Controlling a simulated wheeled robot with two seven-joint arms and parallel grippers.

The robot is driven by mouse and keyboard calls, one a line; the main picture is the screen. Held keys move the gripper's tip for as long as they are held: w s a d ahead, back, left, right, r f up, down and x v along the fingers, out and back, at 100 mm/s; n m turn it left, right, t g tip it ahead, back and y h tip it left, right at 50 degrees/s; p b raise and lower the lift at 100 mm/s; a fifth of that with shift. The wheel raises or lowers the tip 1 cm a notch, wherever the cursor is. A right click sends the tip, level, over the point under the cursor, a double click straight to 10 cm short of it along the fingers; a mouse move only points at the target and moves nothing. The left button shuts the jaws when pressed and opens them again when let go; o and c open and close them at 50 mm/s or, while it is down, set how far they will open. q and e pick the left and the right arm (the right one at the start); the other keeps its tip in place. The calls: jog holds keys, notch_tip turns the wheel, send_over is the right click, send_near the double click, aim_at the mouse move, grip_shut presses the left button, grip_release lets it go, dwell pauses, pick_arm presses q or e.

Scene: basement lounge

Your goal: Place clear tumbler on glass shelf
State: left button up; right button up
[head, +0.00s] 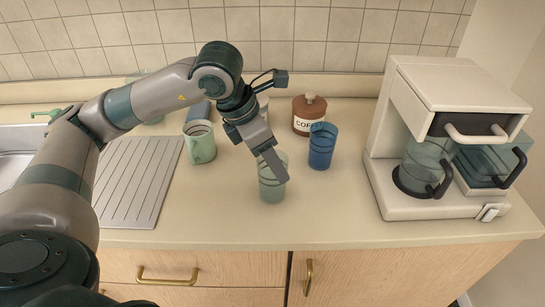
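The clear tumbler (270,190), greenish and see-through, stands upright on the counter near its front edge. My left gripper (274,166) comes down from above at the tumbler's rim. One long grey finger shows slanting across the rim and upper part. The other finger is hidden, so I cannot tell whether the gripper is open or closed on the tumbler. My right gripper is not in view. I see no glass shelf in this view.
A blue tumbler (322,148) stands close right of the gripper, with a coffee canister (308,115) behind it. A white coffee machine (400,140) stands at right. The counter between tumbler and machine is clear.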

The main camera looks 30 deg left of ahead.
pick_arm(q)
jog(key=shift+f+b, duration=0.2)
jog(key=shift+b, duration=0.1)
jog(key=o, duration=1.5)
jog(key=shift+r+p, duration=0.25)
jog(key=shift+p, duration=0.05)
jog(key=b+v, duration=0.1)
jog(key=v, duration=1.1)
jog(key=shift+o, duration=0.4)
